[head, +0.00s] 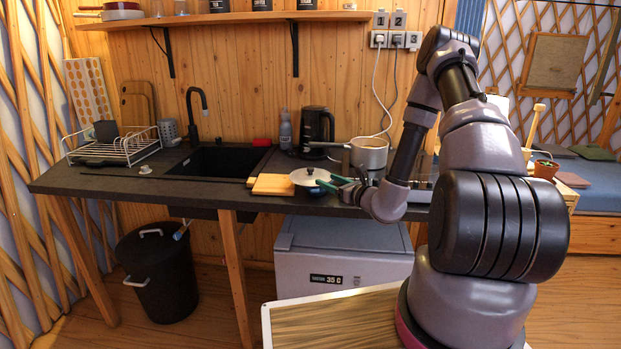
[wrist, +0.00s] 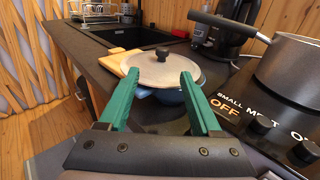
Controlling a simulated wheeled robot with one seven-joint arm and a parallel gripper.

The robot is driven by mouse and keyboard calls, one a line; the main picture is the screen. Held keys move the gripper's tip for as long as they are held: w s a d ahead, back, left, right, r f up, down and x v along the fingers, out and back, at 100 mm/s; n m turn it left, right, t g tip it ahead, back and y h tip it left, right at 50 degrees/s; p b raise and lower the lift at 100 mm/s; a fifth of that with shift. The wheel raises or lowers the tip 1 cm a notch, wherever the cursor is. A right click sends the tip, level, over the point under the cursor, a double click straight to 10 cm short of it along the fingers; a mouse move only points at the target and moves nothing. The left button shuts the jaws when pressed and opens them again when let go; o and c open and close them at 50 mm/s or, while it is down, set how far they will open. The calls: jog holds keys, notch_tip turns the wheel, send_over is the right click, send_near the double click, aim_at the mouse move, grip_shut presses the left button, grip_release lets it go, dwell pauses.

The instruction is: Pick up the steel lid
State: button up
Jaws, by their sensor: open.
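The steel lid (wrist: 161,70) is a round pale disc with a dark knob. It sits on top of a blue pot (wrist: 168,95), whose side shows just below it in the wrist view. In the head view the lid (head: 311,177) is near the counter's front edge, to the left of my gripper (head: 334,184). In the wrist view my gripper (wrist: 155,95) has its two green fingers spread wide, with nothing between them. The lid lies beyond the fingertips, lined up with the gap. I cannot tell whether a fingertip touches the lid.
A wooden board (head: 272,184) lies left of the lid. A saucepan (wrist: 295,65) stands on the cooker (wrist: 262,115) at right, its handle reaching toward the lid. A black kettle (head: 316,130) stands behind. The counter's left part (head: 110,183) is largely clear.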

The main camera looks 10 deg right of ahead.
aim_at(313, 172)
jog(key=x, duration=0.4)
jog(key=shift+w+a, duration=0.2)
jog(key=shift+w, duration=0.15)
jog(key=x, duration=0.5)
jog(key=shift+w+r, duration=0.15)
jog(key=shift+w, duration=0.3)
grip_shut()
